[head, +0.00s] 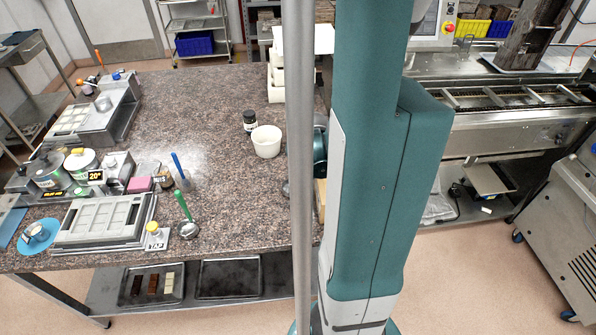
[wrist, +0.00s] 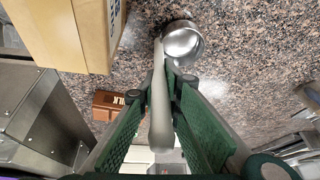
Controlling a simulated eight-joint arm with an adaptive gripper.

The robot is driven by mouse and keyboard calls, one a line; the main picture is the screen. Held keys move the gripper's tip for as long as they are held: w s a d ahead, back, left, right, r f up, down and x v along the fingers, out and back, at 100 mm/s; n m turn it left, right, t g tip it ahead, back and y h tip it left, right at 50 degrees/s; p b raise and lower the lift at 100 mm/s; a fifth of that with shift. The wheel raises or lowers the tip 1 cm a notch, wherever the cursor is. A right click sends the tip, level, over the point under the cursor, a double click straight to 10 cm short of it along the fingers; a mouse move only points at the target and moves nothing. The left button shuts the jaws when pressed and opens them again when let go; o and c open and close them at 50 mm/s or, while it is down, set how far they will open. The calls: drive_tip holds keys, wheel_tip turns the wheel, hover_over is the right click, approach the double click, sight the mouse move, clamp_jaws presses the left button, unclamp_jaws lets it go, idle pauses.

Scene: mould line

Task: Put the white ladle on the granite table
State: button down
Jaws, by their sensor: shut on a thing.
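The white ladle (wrist: 160,105) shows in the wrist view, with a pale grey-white handle and a round metal bowl (wrist: 183,43). My gripper (wrist: 172,80) is shut on its handle between the green finger pads. The bowl extends past the fingertips over the speckled granite; I cannot tell whether it touches it. The granite table (head: 225,105) fills the left half of the head view. My arm hides the gripper and the white ladle in that view.
A cardboard box (wrist: 70,30) and a brown block marked MILK (wrist: 118,102) are left of the ladle. A green-handled ladle (head: 183,207), a white tub (head: 266,141) and moulds (head: 105,220) stand on the table. Its middle, around the tub's left, is clear.

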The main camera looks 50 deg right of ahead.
drive_tip(key=shift+f, duration=0.25)
drive_tip(key=c, duration=2.5)
unclamp_jaws()
drive_tip(key=shift+r, duration=0.25)
drive_tip(key=p+v, duration=0.1)
drive_tip(key=v, duration=1)
drive_tip(key=shift+r+p, duration=0.3)
drive_tip(key=shift+r, duration=0.1)
drive_tip(key=shift+s+a, duration=0.15)
drive_tip(key=shift+a, duration=0.1)
